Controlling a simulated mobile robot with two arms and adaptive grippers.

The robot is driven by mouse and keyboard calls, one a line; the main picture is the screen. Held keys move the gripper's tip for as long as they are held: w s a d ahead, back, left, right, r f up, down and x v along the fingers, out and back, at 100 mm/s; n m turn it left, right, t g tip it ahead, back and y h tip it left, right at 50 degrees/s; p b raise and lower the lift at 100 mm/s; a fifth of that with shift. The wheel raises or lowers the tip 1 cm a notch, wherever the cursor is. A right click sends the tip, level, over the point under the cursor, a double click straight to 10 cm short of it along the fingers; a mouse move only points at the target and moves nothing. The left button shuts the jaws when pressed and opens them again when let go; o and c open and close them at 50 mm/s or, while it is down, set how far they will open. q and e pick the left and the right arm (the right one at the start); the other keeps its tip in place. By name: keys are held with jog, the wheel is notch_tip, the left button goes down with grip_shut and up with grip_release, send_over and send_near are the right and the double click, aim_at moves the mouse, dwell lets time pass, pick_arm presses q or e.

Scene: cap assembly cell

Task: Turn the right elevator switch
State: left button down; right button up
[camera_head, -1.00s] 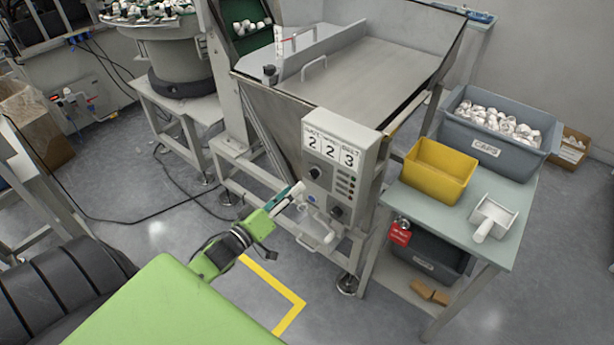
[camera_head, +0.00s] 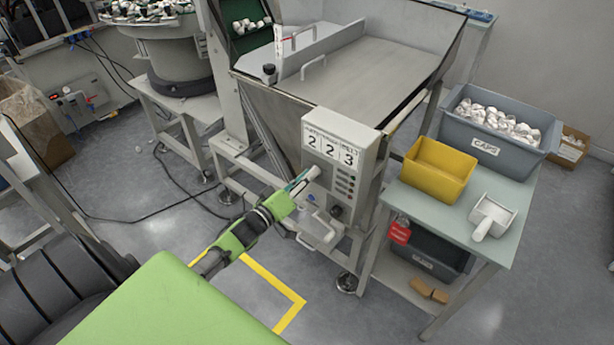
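A grey control box (camera_head: 366,160) with a display reading 2 2 3 is on the front of the hopper machine. A black rotary switch (camera_head: 337,211) shows low on its front face. The upper left part of that face, where another black knob showed before, is now covered by my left gripper (camera_head: 312,175). My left arm comes in from the lower left and its gripper tip is at the box front. I cannot tell whether it touches the knob or whether its fingers are open or shut. My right gripper is not in view.
A white handled part (camera_head: 320,236) sticks out below the box. To the right, a side table (camera_head: 409,189) bears a yellow bin (camera_head: 438,172), a white scoop (camera_head: 492,216) and a grey crate of caps (camera_head: 498,152).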

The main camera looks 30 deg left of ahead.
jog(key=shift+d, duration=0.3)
pick_arm(q)
jog(key=shift+m, duration=0.3)
jog(key=shift+d+m+b, duration=0.2)
jog(key=shift+m+b, duration=0.15)
jog(key=shift+m, duration=4)
jog(key=shift+d+m+b, duration=0.2)
jog(key=shift+m+b, duration=0.15)
jog(key=shift+m, duration=4)
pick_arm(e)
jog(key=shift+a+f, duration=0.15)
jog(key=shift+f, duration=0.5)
pick_arm(q)
jog(key=c, duration=1.8)
grip_release()
jog(key=shift+c, duration=0.2)
jog(key=shift+s, duration=0.1)
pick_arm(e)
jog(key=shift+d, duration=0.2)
